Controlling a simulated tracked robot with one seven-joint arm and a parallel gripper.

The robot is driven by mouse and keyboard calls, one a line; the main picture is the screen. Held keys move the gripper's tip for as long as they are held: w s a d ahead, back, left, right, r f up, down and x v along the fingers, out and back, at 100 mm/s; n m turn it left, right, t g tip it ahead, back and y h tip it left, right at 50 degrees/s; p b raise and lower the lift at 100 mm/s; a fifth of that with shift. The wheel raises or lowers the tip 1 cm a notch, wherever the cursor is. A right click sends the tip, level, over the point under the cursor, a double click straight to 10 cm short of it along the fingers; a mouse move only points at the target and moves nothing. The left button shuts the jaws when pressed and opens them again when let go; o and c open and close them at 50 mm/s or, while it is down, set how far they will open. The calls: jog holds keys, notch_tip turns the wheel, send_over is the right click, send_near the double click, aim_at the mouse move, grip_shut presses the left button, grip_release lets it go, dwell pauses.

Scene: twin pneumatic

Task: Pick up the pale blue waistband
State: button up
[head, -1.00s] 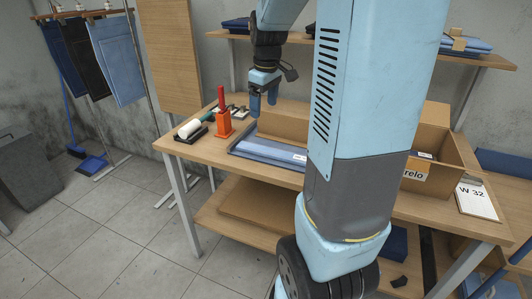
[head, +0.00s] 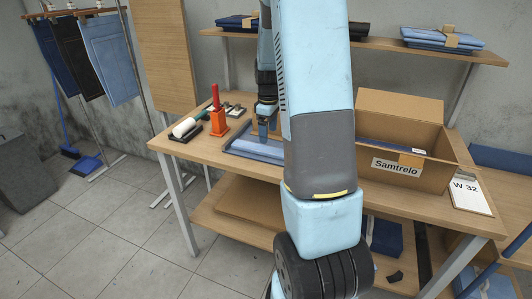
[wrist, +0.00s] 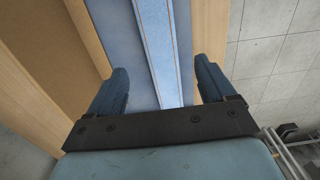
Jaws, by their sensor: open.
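The pale blue waistband (wrist: 158,45) is a long narrow strip with stitched edges in the wrist view. It lies lengthwise on a wider, darker blue surface (wrist: 122,40). My gripper (wrist: 160,88) is open, with one finger on each side of the strip and visible space between. In the head view my gripper (head: 265,127) is low over the blue pieces (head: 248,147) on the workbench. My own arm hides the right part of those pieces. I cannot tell from these views how high the fingertips are above the strip.
An orange holder with a red handle (head: 217,122) and a white roller (head: 185,127) stand left of the gripper on the workbench (head: 205,152). An open cardboard box (head: 440,175) and a W 32 card (head: 470,193) are at the right.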

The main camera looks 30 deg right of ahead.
aim_at(267, 149)
jog(key=shift+a+f, duration=0.15)
jog(key=shift+f, duration=3.35)
jog(key=shift+c, duration=0.3)
jog(key=c, duration=1.1)
